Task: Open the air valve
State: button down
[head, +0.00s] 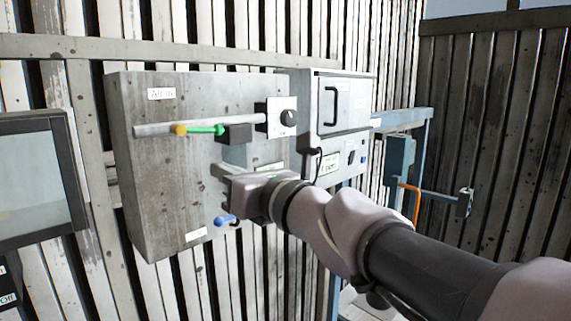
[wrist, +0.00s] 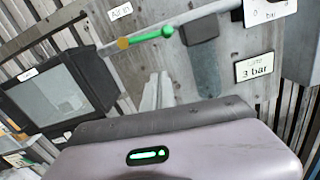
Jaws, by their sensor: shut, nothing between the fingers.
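The air valve's green lever (head: 203,130) lies roughly along the grey pipe (head: 150,129) on the panel marked "Air in", with a yellow-orange piece (head: 179,129) at its left end. The green lever also shows near the top of the wrist view (wrist: 150,34), with the yellow-orange piece (wrist: 123,43) beside it. My gripper (head: 220,171) is in front of the panel, below and slightly right of the lever, and apart from it. Its fingers (wrist: 158,90) are shut and empty in the wrist view.
A dark block (head: 235,133) and a gauge or knob (head: 288,117) sit right of the lever. A grey box with a black handle (head: 331,104) stands right, a screen (head: 32,182) left. The panel left of my gripper is clear.

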aim_at(198, 130)
jog(key=w+a+r+p, duration=0.1)
jog(key=w+r+p, duration=0.1)
jog(key=a+r+p, duration=0.1)
jog(key=r, duration=0.1)
jog(key=shift+w+a+r, duration=0.1)
jog(key=shift+w+a, duration=0.2)
jog(key=shift+w, duration=0.1)
